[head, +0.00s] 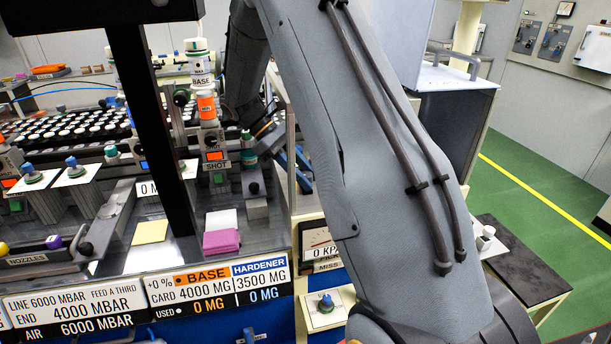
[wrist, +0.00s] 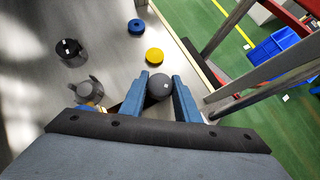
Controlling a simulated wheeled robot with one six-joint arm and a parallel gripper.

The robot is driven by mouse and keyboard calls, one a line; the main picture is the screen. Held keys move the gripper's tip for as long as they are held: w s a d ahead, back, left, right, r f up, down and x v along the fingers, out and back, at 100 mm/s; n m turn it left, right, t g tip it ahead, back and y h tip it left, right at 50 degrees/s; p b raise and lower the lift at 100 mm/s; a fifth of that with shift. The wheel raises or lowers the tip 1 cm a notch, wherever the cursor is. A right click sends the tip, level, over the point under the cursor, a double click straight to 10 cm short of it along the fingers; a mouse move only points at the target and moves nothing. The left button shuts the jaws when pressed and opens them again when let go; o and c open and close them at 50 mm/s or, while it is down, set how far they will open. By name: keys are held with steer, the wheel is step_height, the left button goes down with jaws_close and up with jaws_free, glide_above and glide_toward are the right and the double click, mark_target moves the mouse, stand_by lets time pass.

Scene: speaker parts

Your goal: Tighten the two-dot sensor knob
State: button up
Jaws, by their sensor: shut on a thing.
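In the wrist view my gripper (wrist: 160,77) has its two blue fingers on either side of a round dark grey knob (wrist: 159,88), shut on it. The knob carries a small pale mark on top; I cannot count its dots. A second dark knob (wrist: 69,48) with a white mark stands apart at the upper left. A grey knob-like part (wrist: 89,91) stands left of my fingers. In the head view my own arm crosses the middle and hides the gripped knob.
A yellow disc (wrist: 154,56) lies just beyond my fingertips, and a blue disc (wrist: 137,27) lies farther off. Grey frame bars (wrist: 262,73) stand close on the right. In the head view a bench with bottles (head: 207,106) and a label panel (head: 213,289) fills the left.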

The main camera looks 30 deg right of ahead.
steer(key=shift+m+g+y, duration=0.4)
steer(key=shift+m+y, duration=0.2)
steer(key=shift+m, duration=0.3)
steer(key=shift+r, duration=0.1)
steer(key=o, duration=1.1)
steer(key=shift+c, duration=0.2)
